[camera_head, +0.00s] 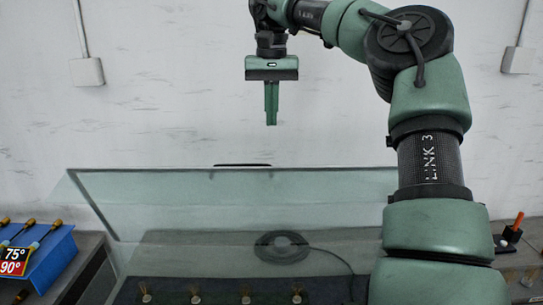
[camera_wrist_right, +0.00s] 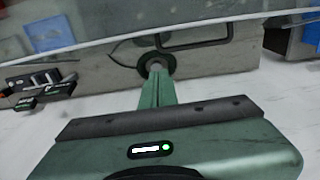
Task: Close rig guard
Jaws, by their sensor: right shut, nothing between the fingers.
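The rig guard (camera_head: 150,190) is a clear, greenish panel with a dark frame edge, spread across the lower middle of the head view. Its angle is hard to judge. A dark handle (camera_head: 242,165) sits at its top edge; a dark loop handle also shows in the right wrist view (camera_wrist_right: 195,43). My right gripper (camera_head: 271,122) points down above the handle, slightly to its right, apart from it in the head view. Its fingers are shut and empty, and they also show in the right wrist view (camera_wrist_right: 158,72). My left gripper is out of view.
An orange-tipped item in a black holder (camera_head: 513,230) is right.

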